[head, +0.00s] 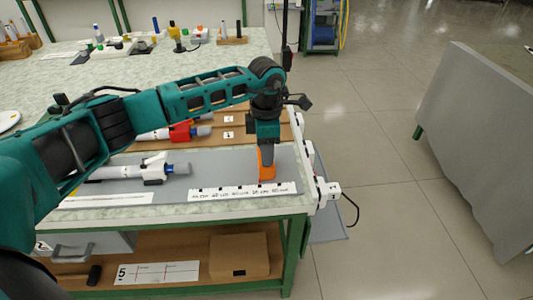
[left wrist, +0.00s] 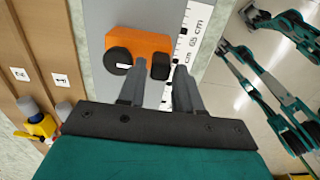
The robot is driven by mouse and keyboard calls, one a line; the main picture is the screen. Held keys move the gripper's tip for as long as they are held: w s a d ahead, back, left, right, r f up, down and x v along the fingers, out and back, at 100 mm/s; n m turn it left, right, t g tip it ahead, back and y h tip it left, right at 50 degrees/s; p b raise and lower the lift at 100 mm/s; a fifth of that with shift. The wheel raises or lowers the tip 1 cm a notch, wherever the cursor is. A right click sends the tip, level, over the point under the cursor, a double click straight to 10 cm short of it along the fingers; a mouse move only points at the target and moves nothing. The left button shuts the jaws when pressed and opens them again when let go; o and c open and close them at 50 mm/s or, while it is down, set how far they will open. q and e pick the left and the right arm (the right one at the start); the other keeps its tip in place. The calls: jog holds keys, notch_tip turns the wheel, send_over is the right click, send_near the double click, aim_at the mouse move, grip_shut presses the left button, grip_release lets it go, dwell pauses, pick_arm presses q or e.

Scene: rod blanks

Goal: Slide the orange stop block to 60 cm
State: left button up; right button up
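The orange stop block (head: 266,165) stands upright near the right end of the grey strip, behind the white ruler (head: 243,192). In the left wrist view the block (left wrist: 138,43) has a black round knob (left wrist: 118,61) and a smaller black part (left wrist: 161,66). The ruler (left wrist: 190,48) runs beside it, with a 65 cm mark near the block. My left gripper (left wrist: 163,68) is down at the block. Its fingers stand apart, one on each side of the smaller black part; whether they press on it is unclear. My right gripper is not clearly visible.
A brown board (head: 240,125) with number labels lies behind. The bench's right edge is close to the block, with open floor beyond. A shelf below holds a cardboard box (head: 239,256).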

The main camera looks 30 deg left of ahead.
pick_arm(q)
notch_tip(320, 180, up, 11)
dwell(0.3)
dwell(0.4)
